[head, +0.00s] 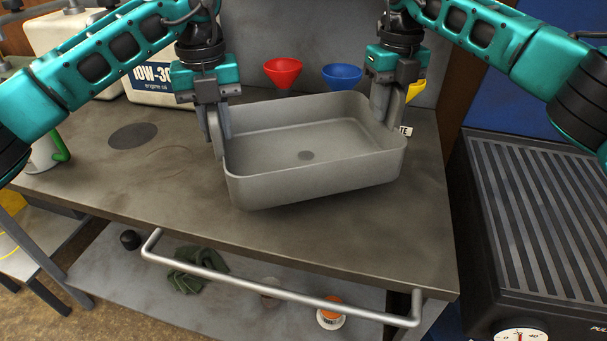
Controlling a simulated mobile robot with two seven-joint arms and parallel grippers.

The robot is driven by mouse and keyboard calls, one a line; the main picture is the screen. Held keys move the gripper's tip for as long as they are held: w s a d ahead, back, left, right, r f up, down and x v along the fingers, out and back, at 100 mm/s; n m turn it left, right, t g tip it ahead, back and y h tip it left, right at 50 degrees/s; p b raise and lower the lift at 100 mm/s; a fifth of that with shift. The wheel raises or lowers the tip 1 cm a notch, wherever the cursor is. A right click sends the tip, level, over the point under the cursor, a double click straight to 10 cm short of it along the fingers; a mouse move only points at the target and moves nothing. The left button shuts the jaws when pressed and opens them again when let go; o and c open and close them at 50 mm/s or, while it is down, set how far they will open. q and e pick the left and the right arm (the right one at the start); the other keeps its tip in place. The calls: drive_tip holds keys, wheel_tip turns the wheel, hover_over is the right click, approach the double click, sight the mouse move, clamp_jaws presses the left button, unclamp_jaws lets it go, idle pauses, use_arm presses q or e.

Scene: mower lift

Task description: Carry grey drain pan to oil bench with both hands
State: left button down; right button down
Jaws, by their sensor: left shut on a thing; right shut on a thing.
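The grey drain pan (310,183) is a rounded rectangular tub, empty inside with a dark round spot on its floor. It is over the oil bench (150,190), slightly tilted. I cannot tell if its underside touches the top. My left gripper (217,140) is shut on the pan's left wall. My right gripper (387,110) is shut on its far right wall, partly hidden behind the rim.
Red (283,72), blue (343,76) and yellow (415,91) funnels hang at the back. A white oil container (150,70) stands back left. A metal rail (280,283) runs along the bench front. A ribbed black unit (535,215) stands at right.

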sight(385, 127)
use_arm(q)
drive_tip(key=shift+f, duration=0.15)
use_arm(e)
drive_tip(key=shift+f, duration=0.15)
